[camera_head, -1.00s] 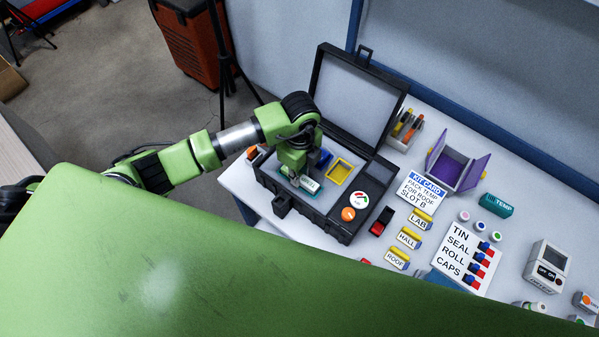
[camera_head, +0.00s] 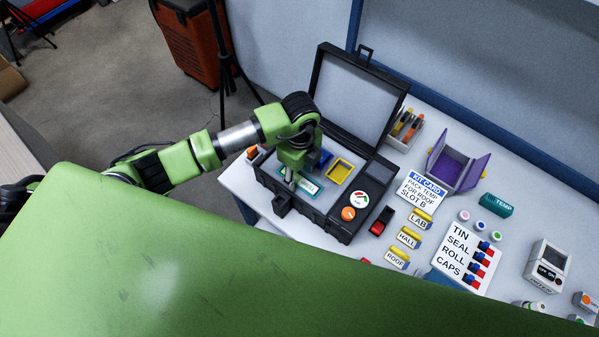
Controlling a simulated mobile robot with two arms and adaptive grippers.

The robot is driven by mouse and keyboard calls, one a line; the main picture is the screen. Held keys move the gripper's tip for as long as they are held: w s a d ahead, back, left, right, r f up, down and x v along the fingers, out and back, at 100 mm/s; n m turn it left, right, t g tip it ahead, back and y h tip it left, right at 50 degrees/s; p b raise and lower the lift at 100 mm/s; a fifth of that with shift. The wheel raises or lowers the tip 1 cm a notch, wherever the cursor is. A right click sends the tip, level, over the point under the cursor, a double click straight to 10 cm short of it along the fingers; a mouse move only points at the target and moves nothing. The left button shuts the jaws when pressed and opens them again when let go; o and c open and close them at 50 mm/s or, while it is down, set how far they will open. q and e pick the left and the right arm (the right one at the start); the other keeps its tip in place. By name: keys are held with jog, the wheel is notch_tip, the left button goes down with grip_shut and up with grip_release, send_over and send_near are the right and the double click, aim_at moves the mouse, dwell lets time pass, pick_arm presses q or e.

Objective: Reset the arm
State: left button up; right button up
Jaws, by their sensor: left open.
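My left arm, green with black joints, comes in from the left. Its gripper (camera_head: 291,176) is open and points down into the open black case (camera_head: 339,233). A teal-edged sensor block with a white label (camera_head: 306,186) lies in a slot of the case, just right of the fingertips. I cannot tell whether a fingertip touches it. The case also holds a blue piece (camera_head: 323,158), a yellow-framed slot (camera_head: 341,171), a round white dial (camera_head: 359,199) and an orange round button (camera_head: 348,214). My right gripper is not in view.
The case lid (camera_head: 355,100) stands open behind. To the right are a kit card (camera_head: 421,190), yellow LAB, HALL and ROOF blocks (camera_head: 409,238), a purple-lined box (camera_head: 452,170), a teal TEMP block (camera_head: 496,205) and a caps card (camera_head: 467,258). My green body covers the lower left.

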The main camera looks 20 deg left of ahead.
pick_arm(q)
jog(key=shift+r+p, duration=3.05)
jog(key=shift+r, duration=0.5)
jog(key=shift+d+f, duration=0.1)
